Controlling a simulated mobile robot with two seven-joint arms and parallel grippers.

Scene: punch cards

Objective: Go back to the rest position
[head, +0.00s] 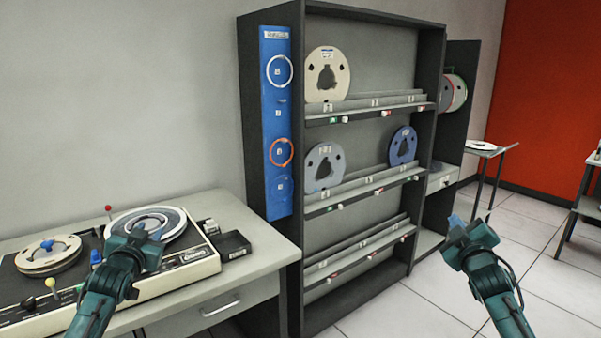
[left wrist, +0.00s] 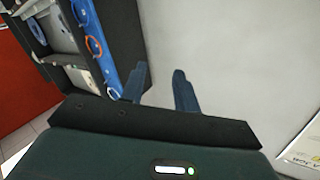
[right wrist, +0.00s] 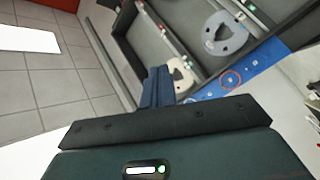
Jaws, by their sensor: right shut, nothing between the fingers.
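My left gripper (head: 142,228) is teal with blue fingers and is raised in front of the tape deck on the desk. In the left wrist view its two fingers (left wrist: 160,85) stand apart with nothing between them, against the wall and the rack's side. My right gripper (head: 462,220) is raised over the floor to the right of the rack. In the right wrist view its fingers (right wrist: 156,86) are together and hold nothing. Neither gripper appears to touch anything.
A dark rack (head: 427,165) holds a cream reel (head: 314,90), a grey reel (head: 323,178) and a blue reel (head: 400,155). A blue panel (head: 278,110) with rings is on its side. The tape deck (head: 190,268) sits on the desk.

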